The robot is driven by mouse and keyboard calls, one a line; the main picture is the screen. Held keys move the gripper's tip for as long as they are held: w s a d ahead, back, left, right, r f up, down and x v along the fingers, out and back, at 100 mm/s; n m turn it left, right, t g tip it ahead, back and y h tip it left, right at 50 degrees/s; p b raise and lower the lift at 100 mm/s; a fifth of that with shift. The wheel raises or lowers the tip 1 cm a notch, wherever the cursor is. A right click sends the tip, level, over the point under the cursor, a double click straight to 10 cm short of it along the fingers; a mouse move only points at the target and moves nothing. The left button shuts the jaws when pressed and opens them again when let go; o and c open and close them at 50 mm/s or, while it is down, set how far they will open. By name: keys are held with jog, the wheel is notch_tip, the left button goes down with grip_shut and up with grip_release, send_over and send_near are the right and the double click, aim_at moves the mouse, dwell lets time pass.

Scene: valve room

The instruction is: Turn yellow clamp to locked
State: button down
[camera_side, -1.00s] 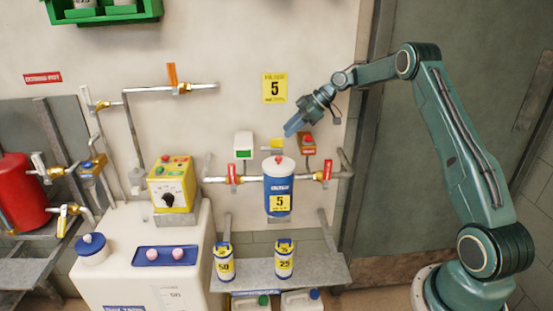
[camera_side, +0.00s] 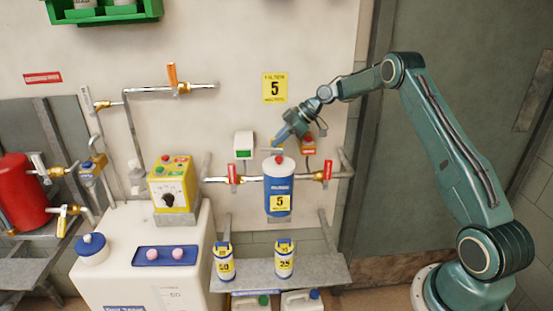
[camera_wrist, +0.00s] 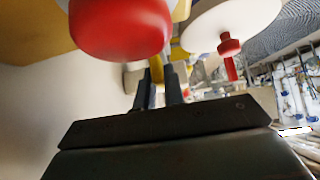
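The yellow clamp (camera_side: 275,142) shows as a small patch above the blue filter housing (camera_side: 280,192); my gripper partly hides it. My gripper (camera_side: 281,139) is right at the clamp, coming down from the upper right. In the wrist view, the two dark fingers (camera_wrist: 158,82) stand apart with a gap between them. A yellow piece (camera_wrist: 157,68), seemingly the clamp, shows between or just beyond the fingertips. Contact cannot be made out. The clamp's angle is hidden.
A red button (camera_side: 308,141) is close right of my gripper and looms large in the wrist view (camera_wrist: 120,25). The white lid (camera_wrist: 232,22) with its red knob is near the fingers. Red-handled valves (camera_side: 231,173) (camera_side: 327,171) flank the housing.

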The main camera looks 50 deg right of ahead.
jog(key=shift+r+n+g+y, duration=0.1)
jog(key=shift+n+g+y, duration=0.35)
jog(key=shift+n, duration=0.35)
jog(key=c, duration=1.5)
grip_release()
jog(key=shift+d, duration=0.15)
jog(key=v, duration=1.1)
jog(key=shift+s+d+r, duration=0.1)
jog(key=shift+s+r, duration=0.15)
jog(key=shift+r, duration=0.1)
